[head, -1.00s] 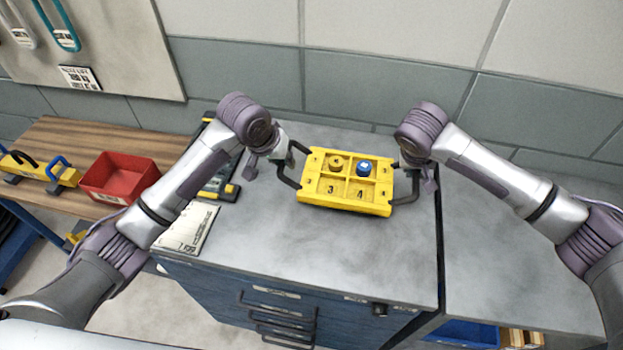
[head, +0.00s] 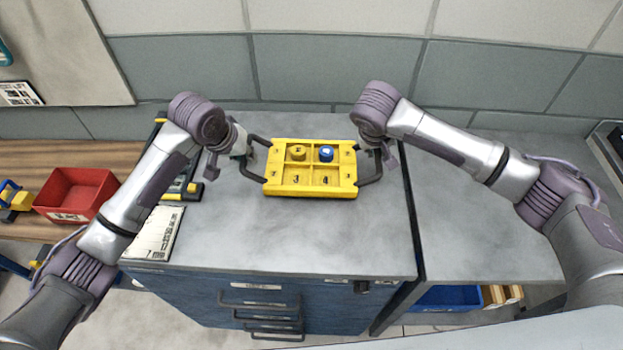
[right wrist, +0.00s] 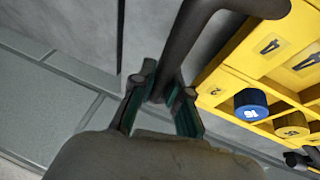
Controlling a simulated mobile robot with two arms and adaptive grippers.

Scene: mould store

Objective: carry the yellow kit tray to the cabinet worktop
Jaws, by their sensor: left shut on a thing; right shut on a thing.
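The yellow kit tray (head: 311,190) is over the grey cabinet worktop (head: 290,235), roughly level, with numbered compartments. I cannot tell whether it touches the surface. A round yellow piece (head: 297,152) and a blue-capped piece (head: 326,154) sit in its back compartments; the front ones, marked 3 and 4, look empty. My left gripper (head: 243,150) is shut on the tray's left dark handle (head: 250,175). My right gripper (head: 381,158) is shut on the right handle (head: 371,182); the right wrist view shows that handle (right wrist: 185,45) between the fingers.
A white printed card (head: 154,234) and a black-and-yellow item (head: 190,188) lie left of the tray. A red bin (head: 75,195) stands on the wooden bench further left. Another grey surface (head: 480,225) adjoins on the right. The worktop in front of the tray is clear.

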